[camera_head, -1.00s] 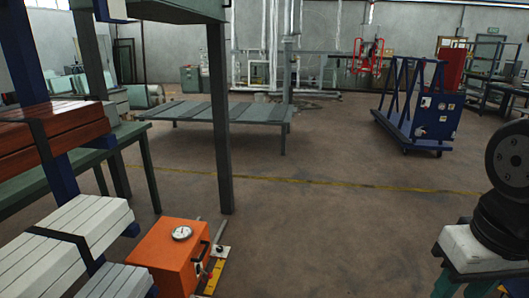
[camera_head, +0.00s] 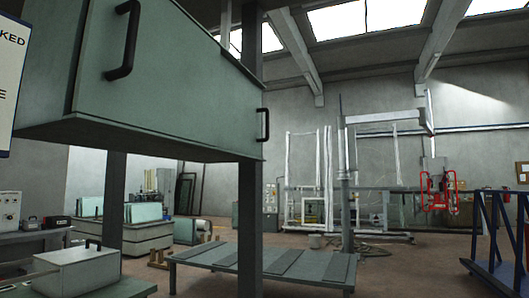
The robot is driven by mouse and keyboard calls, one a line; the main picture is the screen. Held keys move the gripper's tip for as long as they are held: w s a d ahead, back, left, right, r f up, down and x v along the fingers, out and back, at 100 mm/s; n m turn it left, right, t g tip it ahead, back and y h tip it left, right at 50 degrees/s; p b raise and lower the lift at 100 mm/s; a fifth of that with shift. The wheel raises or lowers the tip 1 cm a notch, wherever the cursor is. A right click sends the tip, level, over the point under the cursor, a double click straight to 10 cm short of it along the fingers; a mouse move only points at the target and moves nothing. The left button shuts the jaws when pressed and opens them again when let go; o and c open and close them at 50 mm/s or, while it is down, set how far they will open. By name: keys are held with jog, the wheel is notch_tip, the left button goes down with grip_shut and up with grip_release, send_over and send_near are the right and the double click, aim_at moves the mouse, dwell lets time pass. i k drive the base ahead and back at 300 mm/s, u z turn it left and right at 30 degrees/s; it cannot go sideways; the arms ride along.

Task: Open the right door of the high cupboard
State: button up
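The high cupboard (camera_head: 160,75) is a grey-green box raised on dark posts at the upper left, seen from below. Its large front panel looks shut. One black bar handle (camera_head: 123,40) is upright near the panel's left end. A second black handle (camera_head: 262,125) is at the far right end. I cannot make out a clear seam between doors, so I cannot tell which handle belongs to the right door. The cupboard's top is cut off by the frame. My gripper is not in view.
A low grey-green slatted table (camera_head: 262,262) stands beyond the cupboard. A post (camera_head: 249,225) rises between. A grey box (camera_head: 78,270) rests on a bench at lower left. A blue frame cart (camera_head: 498,240) is at right.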

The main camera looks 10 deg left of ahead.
aim_at(240, 108)
jog(key=u, duration=0.45)
jog(key=i, duration=1.8)
jog(key=u, duration=0.45)
